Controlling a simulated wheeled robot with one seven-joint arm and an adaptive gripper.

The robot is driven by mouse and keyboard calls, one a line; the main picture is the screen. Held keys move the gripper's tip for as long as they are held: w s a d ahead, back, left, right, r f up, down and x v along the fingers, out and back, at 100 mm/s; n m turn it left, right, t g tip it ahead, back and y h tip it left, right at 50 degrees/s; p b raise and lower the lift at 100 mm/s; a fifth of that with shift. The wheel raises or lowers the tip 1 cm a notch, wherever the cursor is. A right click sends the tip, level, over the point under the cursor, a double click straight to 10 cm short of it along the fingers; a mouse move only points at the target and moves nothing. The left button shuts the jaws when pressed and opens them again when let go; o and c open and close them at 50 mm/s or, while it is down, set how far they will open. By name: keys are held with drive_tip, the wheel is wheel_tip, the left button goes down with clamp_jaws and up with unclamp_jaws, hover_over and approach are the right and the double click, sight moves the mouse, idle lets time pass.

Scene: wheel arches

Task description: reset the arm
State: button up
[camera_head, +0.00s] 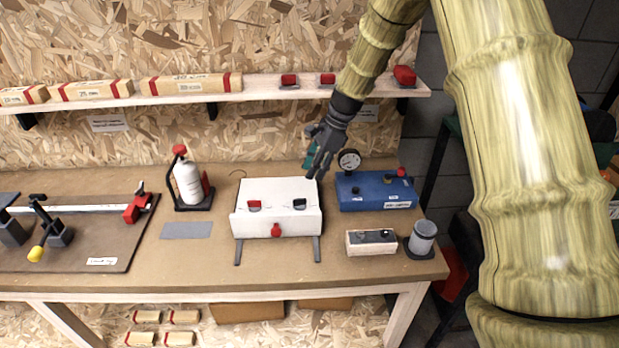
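My arm comes in from the upper right and bends at the top of the picture. My gripper (319,163) hangs at its end, dark grey, pointing down and a little left. It appears over the back of the workbench (210,268), between the white box (278,222) and the blue box with a gauge (375,191). A teal patch shows beside the fingers; I cannot tell what it belongs to. The fingers are too small and overlapped to show whether they are open or shut, or whether they touch anything.
A shelf (262,92) with wooden blocks and red-topped pieces runs behind the gripper. A white bottle (188,181) on a stand, a grey plate (186,230), a clamp board (100,255), a small wooden box (371,243) and a grey cylinder (422,236) stand on the bench.

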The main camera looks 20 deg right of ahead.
drive_tip(key=shift+d+r, duration=0.15)
drive_tip(key=shift+r, duration=0.15)
